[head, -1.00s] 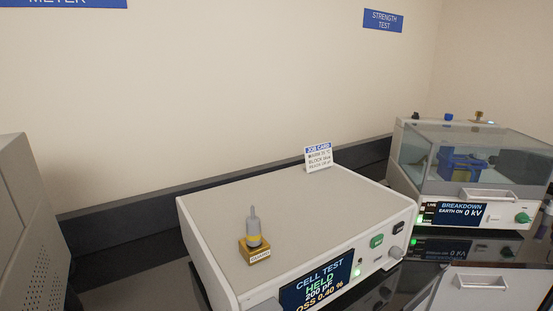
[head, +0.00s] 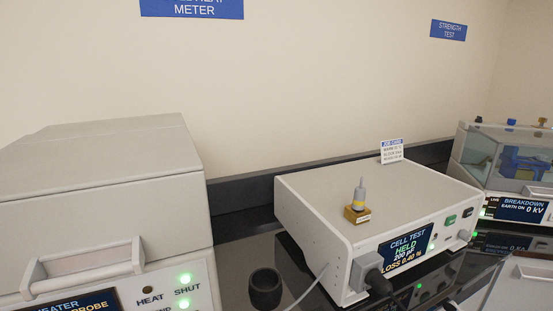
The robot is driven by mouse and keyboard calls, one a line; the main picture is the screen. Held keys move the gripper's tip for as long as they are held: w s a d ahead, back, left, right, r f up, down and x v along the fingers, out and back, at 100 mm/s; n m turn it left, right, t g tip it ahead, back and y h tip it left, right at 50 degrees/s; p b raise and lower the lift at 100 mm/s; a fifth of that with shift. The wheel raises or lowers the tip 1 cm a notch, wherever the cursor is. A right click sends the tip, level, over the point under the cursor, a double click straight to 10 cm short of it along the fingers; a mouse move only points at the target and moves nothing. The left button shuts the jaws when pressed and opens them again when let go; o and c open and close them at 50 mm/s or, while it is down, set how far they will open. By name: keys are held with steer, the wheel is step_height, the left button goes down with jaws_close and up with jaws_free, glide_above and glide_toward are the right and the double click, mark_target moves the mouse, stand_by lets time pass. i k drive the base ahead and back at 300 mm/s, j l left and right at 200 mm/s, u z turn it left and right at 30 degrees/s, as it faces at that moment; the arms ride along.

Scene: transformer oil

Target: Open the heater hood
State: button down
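The heater (head: 180,292) stands at the lower left, cut off by the picture edge. Its grey hood (head: 110,180) is down on the body. A bar handle (head: 85,265) sits on the hood's front. A green light by the word SHUT is lit on the panel, with another lit below it. The display reads in part "HEATER" and "PROBE". My gripper is not in view.
A cell test meter (head: 370,210) showing HELD stands right of the heater, with a small brass-based guard piece (head: 358,204) on top. A dark cup (head: 265,288) and a cable lie between them. A breakdown tester (head: 515,170) stands at the far right.

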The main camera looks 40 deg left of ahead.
mark_target(78, 212)
steer(key=j+u, duration=0.1)
steer(key=u, duration=0.8)
steer(key=j+u, duration=0.15)
steer(key=u, duration=0.35)
steer(key=j+u, duration=0.1)
steer(key=u, duration=0.35)
steer(key=i+j+u, duration=0.1)
steer(key=j, duration=0.3)
steer(key=i+j+u, duration=0.1)
steer(key=j, duration=0.25)
steer(key=j+u, duration=0.2)
steer(key=u, duration=0.85)
